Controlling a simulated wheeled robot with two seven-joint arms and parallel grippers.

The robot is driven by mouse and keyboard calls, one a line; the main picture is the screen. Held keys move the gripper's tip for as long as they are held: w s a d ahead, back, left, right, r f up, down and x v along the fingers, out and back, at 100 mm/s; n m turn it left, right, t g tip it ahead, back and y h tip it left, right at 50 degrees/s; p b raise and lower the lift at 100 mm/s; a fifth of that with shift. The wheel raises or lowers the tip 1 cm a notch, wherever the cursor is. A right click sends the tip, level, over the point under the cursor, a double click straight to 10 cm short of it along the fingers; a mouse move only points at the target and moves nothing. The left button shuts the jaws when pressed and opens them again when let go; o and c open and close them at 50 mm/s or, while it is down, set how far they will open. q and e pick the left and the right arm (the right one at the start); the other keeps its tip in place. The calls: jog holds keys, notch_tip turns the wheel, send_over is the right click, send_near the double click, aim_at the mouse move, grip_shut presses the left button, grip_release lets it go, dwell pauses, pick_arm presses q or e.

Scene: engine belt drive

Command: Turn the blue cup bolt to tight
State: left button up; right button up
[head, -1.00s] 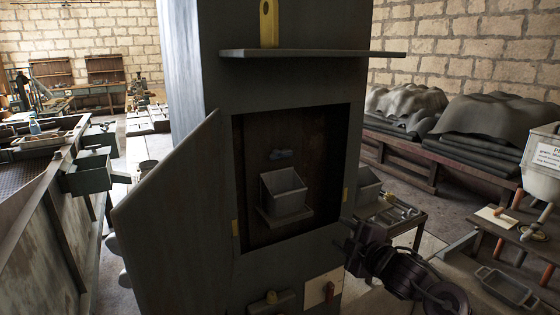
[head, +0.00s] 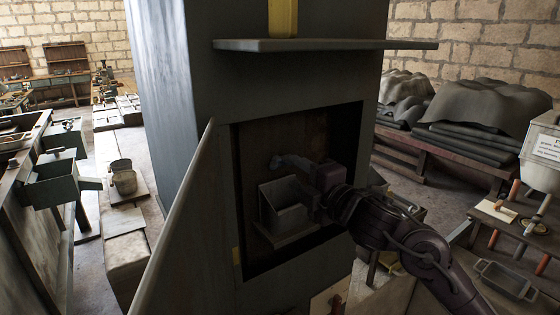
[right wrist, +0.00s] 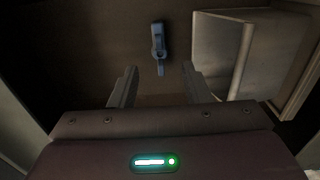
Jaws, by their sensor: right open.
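The blue cup bolt (right wrist: 159,42) shows in the right wrist view, on the dark back wall of the recess, ahead of my fingertips and roughly centred between them. In the head view the blue cup bolt (head: 281,161) shows small and dim, above the grey box. My right gripper (head: 308,168) reaches into the recess from the right. In the right wrist view, my right gripper (right wrist: 159,74) has its two fingers apart with nothing held between them. I cannot tell how far the bolt is from the fingertips. My left gripper is out of view.
The open grey box (head: 285,207) sits on a small ledge inside the recess, just below and beside my right gripper; its wall (right wrist: 225,50) is close to the right finger. The hinged door (head: 185,225) stands open at left. A shelf (head: 330,45) juts out above.

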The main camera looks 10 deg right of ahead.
aim_at(279, 163)
jog(key=x, duration=0.2)
jog(key=p, duration=0.1)
jog(key=shift+w+a+r, duration=0.15)
jog(key=shift+w+r, duration=0.1)
jog(key=shift+w, duration=0.1)
jog(key=shift+p+x, duration=0.35)
jog(key=shift+x, duration=0.9)
jog(key=shift+w+a+f, duration=0.15)
jog(key=shift+w+f, duration=0.05)
jog(key=shift+f, duration=0.05)
grip_shut()
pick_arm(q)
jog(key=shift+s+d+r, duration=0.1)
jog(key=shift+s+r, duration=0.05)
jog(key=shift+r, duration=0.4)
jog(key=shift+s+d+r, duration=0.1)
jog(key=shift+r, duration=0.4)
